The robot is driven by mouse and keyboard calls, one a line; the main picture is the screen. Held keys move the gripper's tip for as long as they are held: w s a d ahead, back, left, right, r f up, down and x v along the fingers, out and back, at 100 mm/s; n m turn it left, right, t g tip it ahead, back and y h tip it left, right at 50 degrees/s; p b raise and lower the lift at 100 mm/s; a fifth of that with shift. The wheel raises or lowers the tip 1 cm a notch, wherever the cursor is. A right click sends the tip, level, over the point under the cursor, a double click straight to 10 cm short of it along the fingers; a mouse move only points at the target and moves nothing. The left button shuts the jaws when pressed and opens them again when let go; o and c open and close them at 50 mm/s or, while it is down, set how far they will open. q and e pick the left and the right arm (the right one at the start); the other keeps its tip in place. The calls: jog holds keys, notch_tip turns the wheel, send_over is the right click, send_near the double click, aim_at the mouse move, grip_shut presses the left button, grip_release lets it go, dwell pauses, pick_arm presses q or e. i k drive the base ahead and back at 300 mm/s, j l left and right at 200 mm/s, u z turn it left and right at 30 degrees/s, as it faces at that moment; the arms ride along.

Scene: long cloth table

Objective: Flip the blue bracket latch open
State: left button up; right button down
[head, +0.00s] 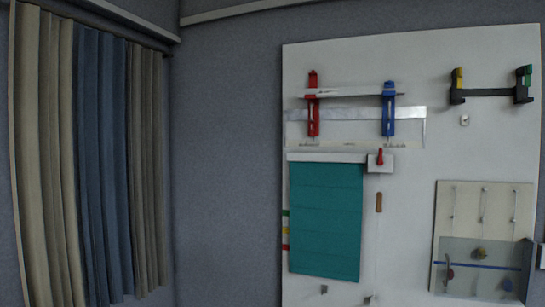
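The blue bracket latch (388,108) is an upright blue piece on the upper part of a white wall panel (400,190). A matching red bracket (313,104) stands to its left. A thin light bar (350,94) runs across between the two brackets. A shiny metal strip (350,114) lies behind them, lower down. Whether the blue latch is open or closed is too small to tell. Neither of my grippers shows in the head view.
A teal blind (325,220) hangs below the brackets, with a red lever (380,157) at its upper right. A black rail with yellow and green ends (488,92) is at upper right. A clear-fronted box (482,268) is at lower right. Curtains (95,160) hang at left.

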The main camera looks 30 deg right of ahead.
aim_at(389, 83)
jog(key=z, duration=1.6)
